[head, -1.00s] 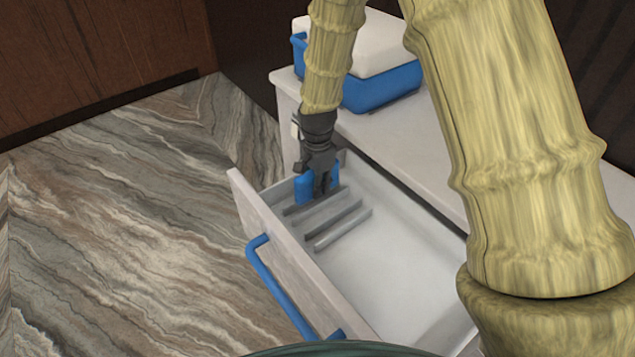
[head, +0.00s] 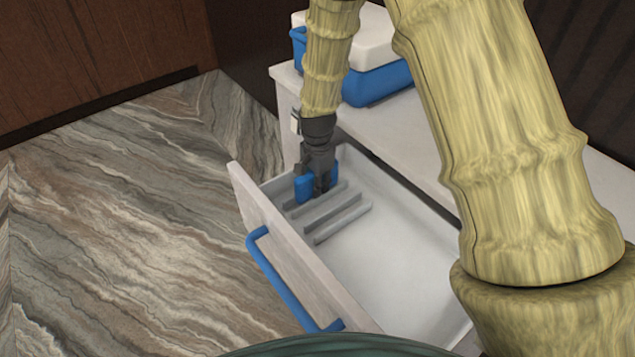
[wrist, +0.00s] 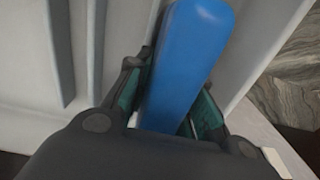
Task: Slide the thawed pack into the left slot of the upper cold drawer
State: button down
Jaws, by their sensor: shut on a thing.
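The blue pack (head: 303,187) is in my gripper (head: 318,190), at the far left end of the open drawer (head: 410,262). In the wrist view the pack (wrist: 188,62) stands on edge between the two fingers (wrist: 170,110), which are shut on it. The pack is beside the raised grey dividers (head: 330,213) that form the slots, at their far left side. Its lower edge is partly hidden by the gripper and dividers, so I cannot tell whether it touches the drawer floor.
The drawer front has a blue bar handle (head: 285,280). A blue box with a white lid (head: 378,82) stands on the white counter top (head: 400,150) behind. The right part of the drawer is empty. The marbled floor (head: 130,230) is clear.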

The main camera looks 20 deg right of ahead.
jog(key=shift+s+a+f, duration=0.1)
jog(key=shift+s+f, duration=0.2)
jog(key=shift+f, duration=0.2)
jog(key=shift+s+f, duration=0.25)
jog(key=shift+f, duration=0.2)
jog(key=c, duration=1.4)
grip_release()
jog(key=shift+o, duration=1.2)
jog(key=shift+f, duration=0.1)
jog(key=shift+w+f, duration=0.3)
jog(key=shift+w, duration=0.1)
jog(key=shift+r, duration=0.35)
jog(key=shift+w+r, duration=0.15)
jog(key=shift+r, duration=0.35)
notch_tip(320, 180, up, 11)
jog(key=shift+r, duration=0.1)
